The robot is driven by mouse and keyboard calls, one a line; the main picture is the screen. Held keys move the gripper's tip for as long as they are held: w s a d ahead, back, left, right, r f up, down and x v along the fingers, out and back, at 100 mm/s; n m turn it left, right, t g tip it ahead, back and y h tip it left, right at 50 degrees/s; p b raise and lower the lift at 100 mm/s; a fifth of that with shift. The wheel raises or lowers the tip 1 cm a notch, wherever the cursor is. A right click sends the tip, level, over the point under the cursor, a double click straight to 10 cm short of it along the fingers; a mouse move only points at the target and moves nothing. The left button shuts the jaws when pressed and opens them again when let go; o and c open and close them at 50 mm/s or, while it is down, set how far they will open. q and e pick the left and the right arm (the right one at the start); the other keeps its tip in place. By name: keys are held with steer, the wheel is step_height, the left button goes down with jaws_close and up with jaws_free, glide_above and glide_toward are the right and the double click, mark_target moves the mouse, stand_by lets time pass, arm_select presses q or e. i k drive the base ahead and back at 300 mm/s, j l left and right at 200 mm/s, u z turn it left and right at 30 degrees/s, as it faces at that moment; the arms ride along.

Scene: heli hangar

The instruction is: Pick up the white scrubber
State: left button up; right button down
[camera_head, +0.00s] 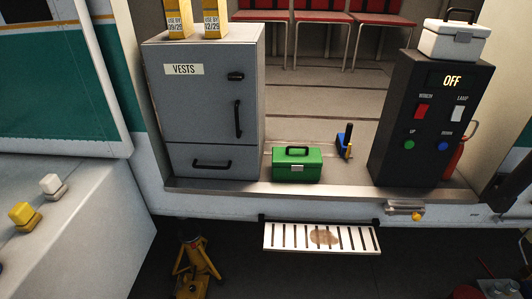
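The white scrubber (51,184) is a small block with a raised white top. It sits on the pale sloping surface (95,225) at the left of the head view. A similar yellow scrubber (24,214) sits in front of it and to its left, close by but apart. Neither of my grippers is in view, and nothing is seen touching the white scrubber.
A grey VESTS cabinet (190,110), a green toolbox (297,165) and a black control box (427,120) stand on the raised floor. A slatted step (283,238) juts out below. A yellow stand (193,264) is on the dark floor.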

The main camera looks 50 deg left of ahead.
mark_target(51, 185)
steer(key=u, duration=3.35)
steer(key=l+u, duration=0.3)
steer(key=k+l+u, duration=0.3)
steer(key=l+u, duration=0.3)
steer(key=l, duration=0.15)
